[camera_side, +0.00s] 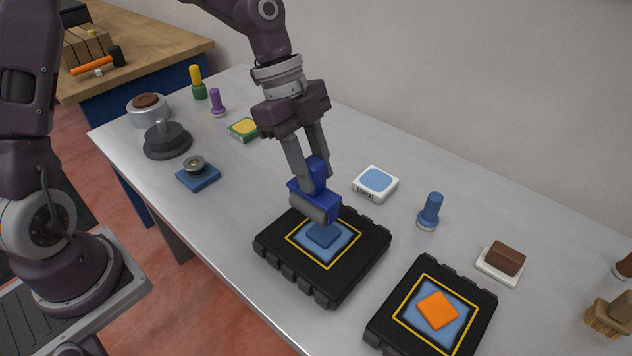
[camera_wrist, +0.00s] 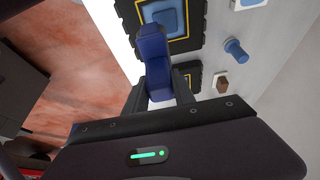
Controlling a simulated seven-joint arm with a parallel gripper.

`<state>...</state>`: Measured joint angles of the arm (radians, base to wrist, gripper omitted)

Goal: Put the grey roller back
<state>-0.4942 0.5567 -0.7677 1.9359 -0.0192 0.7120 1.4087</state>
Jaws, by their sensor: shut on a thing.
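The grey roller (camera_side: 315,207) is a grey cylinder in a blue frame with a blue handle. My gripper (camera_side: 311,165) is shut on the blue handle and holds the roller over the back-left part of the left black pad (camera_side: 275,249). I cannot tell whether the roller touches the pad. The pad bears a yellow-outlined blue patch with a dark blue square (camera_side: 325,235), partly hidden by the roller in the wrist view. In that view the roller's blue handle (camera_wrist: 156,62) stands between my fingers, and its grey cylinder is not clearly visible.
A second black pad (camera_side: 470,331) with an orange square (camera_side: 437,310) lies to the right. A white-and-blue cement pad (camera_side: 376,182), a blue-handled stamp (camera_side: 430,211) and a brown block (camera_side: 505,258) stand behind. A dark lidded dish (camera_side: 167,142) and a blue base (camera_side: 198,177) stand left.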

